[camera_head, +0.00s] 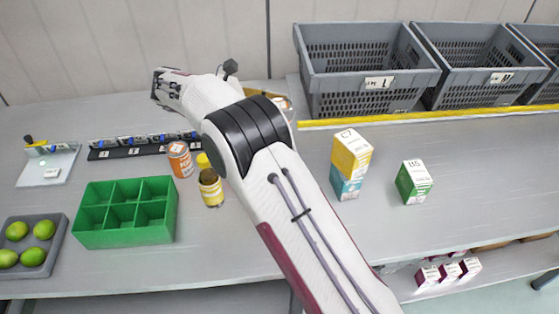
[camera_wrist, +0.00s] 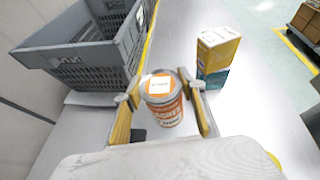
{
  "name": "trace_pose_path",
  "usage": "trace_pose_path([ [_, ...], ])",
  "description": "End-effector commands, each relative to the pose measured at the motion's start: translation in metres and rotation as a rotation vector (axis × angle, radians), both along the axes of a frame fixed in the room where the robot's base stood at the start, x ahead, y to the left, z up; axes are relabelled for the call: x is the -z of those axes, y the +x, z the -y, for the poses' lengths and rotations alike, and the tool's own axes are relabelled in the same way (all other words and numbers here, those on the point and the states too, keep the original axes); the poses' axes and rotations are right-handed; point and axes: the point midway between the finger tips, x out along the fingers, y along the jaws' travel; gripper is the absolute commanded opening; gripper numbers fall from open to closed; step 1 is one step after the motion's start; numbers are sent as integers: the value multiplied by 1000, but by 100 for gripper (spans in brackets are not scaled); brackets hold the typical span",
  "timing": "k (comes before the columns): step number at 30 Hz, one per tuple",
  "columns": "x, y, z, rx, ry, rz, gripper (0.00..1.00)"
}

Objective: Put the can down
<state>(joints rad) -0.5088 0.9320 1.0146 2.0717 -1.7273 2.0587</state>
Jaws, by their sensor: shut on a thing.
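An orange and white can (camera_wrist: 167,112) with a metal lid and a white label on top stands upright between the yellow-padded fingers of my gripper (camera_wrist: 160,90) in the wrist view. My gripper is shut on it. The can is over or on a light grey surface; I cannot tell whether its bottom touches. In the head view my arm hides most of the gripper and the held can; only a bit shows beside the elbow, left of the grey crates.
Grey crates (camera_head: 312,72) stand at the back right, behind a yellow strip. A yellow box on a teal box (camera_head: 346,188) and a green box (camera_head: 414,182) stand on the right. Another orange can (camera_head: 180,160), a yellow jar (camera_head: 211,190) and a green divided tray (camera_head: 125,240) are at left.

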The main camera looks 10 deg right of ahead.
Motion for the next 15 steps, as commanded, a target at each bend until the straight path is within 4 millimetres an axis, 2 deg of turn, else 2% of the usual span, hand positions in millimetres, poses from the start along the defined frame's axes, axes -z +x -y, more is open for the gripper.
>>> trace_pose_path([
  [5,8,0,0,-1,-1,0,9],
  [15,50,0,0,-1,-1,-2,9],
])
